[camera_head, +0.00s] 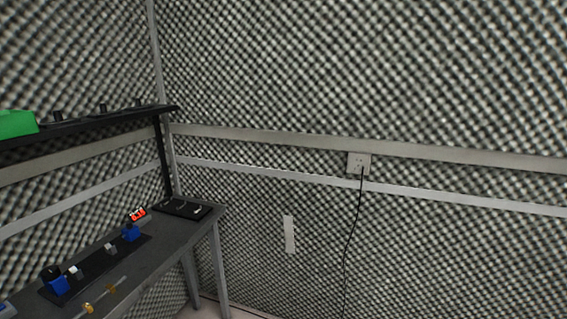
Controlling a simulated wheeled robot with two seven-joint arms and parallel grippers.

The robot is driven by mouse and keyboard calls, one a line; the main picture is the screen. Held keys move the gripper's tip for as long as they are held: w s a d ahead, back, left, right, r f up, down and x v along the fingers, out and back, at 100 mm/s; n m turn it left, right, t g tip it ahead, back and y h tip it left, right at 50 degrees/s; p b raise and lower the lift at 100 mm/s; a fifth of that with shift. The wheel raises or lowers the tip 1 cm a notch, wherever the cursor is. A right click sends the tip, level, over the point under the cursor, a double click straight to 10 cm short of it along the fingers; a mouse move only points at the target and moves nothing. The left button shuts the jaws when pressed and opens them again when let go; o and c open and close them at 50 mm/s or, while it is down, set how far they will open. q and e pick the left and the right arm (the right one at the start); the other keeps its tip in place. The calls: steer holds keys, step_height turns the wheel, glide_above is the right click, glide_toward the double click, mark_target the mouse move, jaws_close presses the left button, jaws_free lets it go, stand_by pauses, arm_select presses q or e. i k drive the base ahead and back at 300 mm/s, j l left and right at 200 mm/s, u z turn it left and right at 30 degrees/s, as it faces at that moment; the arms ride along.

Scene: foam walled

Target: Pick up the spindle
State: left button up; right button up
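A thin light rod with brass-coloured pieces (88,308) lies near the front edge of the grey table at the lower left. It may be the spindle, but it is too small to be sure. A dark base plate (93,268) behind it carries two blue blocks, one nearer (55,284) and one farther (130,233), with small metal pieces between them. Neither of my grippers shows in the head view.
The grey table (185,232) runs along the left foam wall. A black tray (190,209) and a red-lit device (138,214) are at its far end. A black shelf (90,118) with a green object (17,123) hangs above. A cable (353,220) drops from a wall outlet (359,163).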

mark_target(87, 307)
steer(key=i+j+u, duration=0.15)
steer(key=u, duration=0.3)
steer(key=i+j+u, duration=0.2)
steer(key=u, duration=0.3)
steer(key=i+j+u, duration=0.2)
steer(key=u, duration=0.25)
